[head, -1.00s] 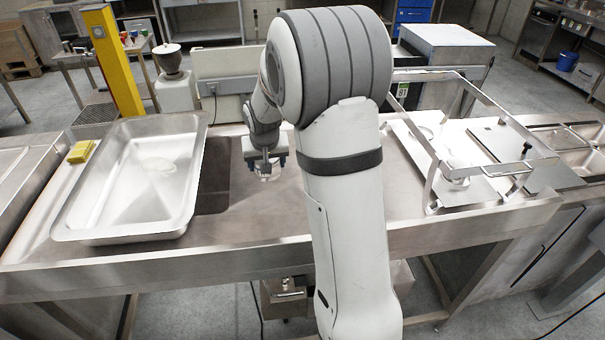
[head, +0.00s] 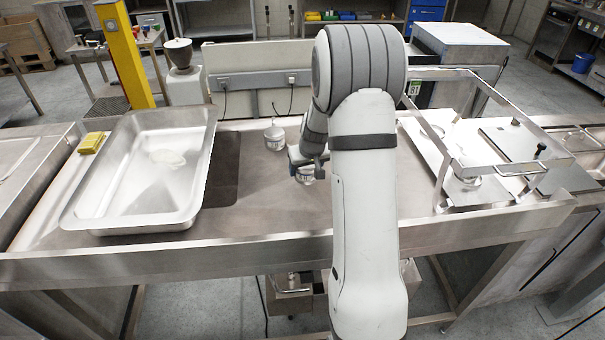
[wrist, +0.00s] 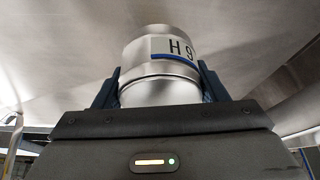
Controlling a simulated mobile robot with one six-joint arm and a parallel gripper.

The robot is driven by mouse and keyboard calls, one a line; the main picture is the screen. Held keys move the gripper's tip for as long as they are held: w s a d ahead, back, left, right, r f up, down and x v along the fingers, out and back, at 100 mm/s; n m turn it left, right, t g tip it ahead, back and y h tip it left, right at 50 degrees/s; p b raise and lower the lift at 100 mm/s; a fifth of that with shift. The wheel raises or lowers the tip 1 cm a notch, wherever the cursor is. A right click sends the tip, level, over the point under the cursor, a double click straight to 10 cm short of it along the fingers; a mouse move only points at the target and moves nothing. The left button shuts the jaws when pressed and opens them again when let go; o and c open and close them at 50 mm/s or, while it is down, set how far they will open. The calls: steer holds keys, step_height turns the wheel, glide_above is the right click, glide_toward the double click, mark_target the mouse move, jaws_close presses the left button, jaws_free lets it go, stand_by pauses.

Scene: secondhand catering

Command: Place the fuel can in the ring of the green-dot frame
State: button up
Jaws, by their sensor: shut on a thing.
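My gripper (head: 307,165) is shut on a silver fuel can (wrist: 160,62) with a blue-edged label reading "H 9". Its dark blue fingers grip both sides of the can in the wrist view. In the head view the can (head: 305,177) shows partly below the fingers, just left of my arm; I cannot tell its height above the counter. No green dot is clear.
A second silver can (head: 274,138) stands on the counter behind and left of my gripper. A large steel pan (head: 190,205) fills the left, with a yellow sponge (head: 91,143) beside it. A lid-like plate (head: 520,150) lies right. Bare counter (head: 270,205) lies before the gripper.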

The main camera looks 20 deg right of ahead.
steer(key=shift+f, duration=1.3)
steer(key=shift+f, duration=0.15)
steer(key=o, duration=1.2)
steer(key=shift+o, duration=0.2)
